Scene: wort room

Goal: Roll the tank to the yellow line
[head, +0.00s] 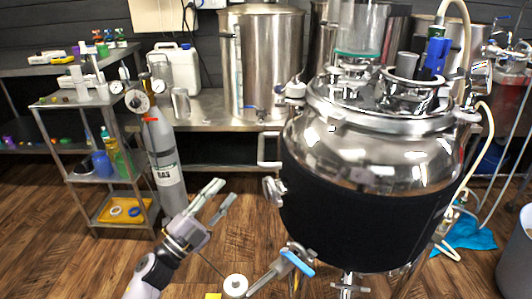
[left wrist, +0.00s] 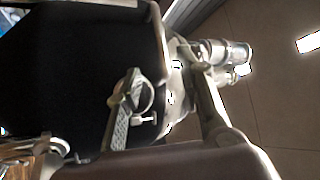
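The tank (head: 375,215) is a large shiny steel vessel with a black jacket, standing upright at the right of the head view. A bracket-shaped handle (head: 261,150) sticks out on its left side. My left gripper (head: 228,190) is open and empty, left of the tank and apart from it, below the handle's height in the picture. In the left wrist view the fingers (left wrist: 165,110) are spread, with the black jacket (left wrist: 55,75) filling the left. A small yellow patch (head: 212,296) shows on the floor at the bottom edge; I cannot tell if it is the line. My right gripper is not in view.
A gas cylinder (head: 163,150) and a shelf cart (head: 97,205) stand at the left. A steel bench (head: 207,115) with vessels runs along the back. A blue cloth (head: 468,233) and grey bin (head: 517,262) are at the right. A blue-handled valve (head: 297,263) juts out low on the tank.

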